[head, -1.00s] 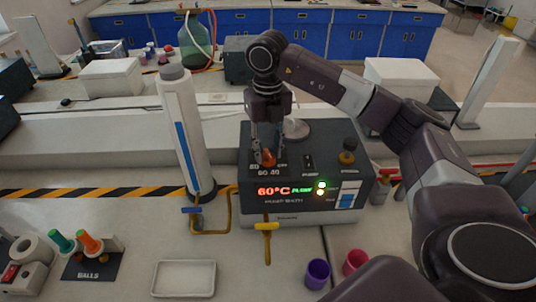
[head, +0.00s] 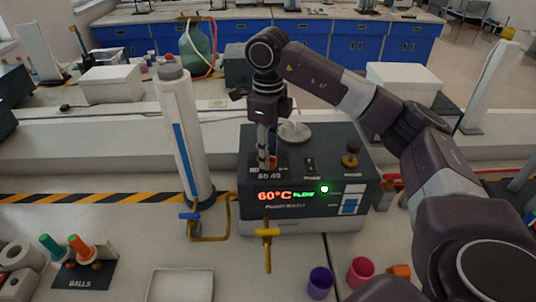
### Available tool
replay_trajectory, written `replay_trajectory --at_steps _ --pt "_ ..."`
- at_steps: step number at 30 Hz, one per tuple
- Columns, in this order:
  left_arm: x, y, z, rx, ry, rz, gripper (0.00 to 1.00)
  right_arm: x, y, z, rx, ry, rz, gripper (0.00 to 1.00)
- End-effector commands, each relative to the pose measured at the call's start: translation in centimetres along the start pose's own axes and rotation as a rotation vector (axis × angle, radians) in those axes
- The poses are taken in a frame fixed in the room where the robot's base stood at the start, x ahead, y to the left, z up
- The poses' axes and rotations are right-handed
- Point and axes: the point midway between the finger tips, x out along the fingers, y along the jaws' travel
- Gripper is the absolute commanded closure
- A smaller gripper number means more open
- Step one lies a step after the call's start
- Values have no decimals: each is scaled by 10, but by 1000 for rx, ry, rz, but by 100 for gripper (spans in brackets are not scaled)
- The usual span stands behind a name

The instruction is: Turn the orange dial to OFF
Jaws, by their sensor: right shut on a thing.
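The orange dial (head: 272,161) sits on the top of the dark water-bath box (head: 255,172), near its left front, with printed numbers around it. My right gripper (head: 267,161) reaches down from above and is shut on the dial. Its fingers line up one before the other and hide much of the dial, so its pointer cannot be read. The box's front display (head: 275,195) reads 60°C in red with a green word and a lit green lamp beside it. My left gripper is not in view.
A tall white cylinder (head: 178,130) stands close left of the box. A brass knob (head: 350,158) is on the box's right. A yellow-handled tap (head: 267,233) is in front. Purple (head: 320,282) and pink (head: 361,271) cups stand front right; a white tray (head: 181,285) lies front left.

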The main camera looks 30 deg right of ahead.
Motion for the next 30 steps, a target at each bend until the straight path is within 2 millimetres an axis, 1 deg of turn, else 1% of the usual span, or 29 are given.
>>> replay_trajectory --at_steps 8,20,21,24,25,30 --pt "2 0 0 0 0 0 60 -1 -1 0 -52 -1 -1 96" --pt "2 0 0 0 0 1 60 -1 -1 0 -56 -1 -2 96" --pt "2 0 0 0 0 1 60 -1 -1 0 -56 -1 -2 68" --pt "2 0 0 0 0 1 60 -1 -1 0 -55 -1 -2 56" --pt "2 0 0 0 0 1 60 -1 0 0 -55 -1 -2 54" --pt "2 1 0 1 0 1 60 0 0 0 -55 -1 -1 54"
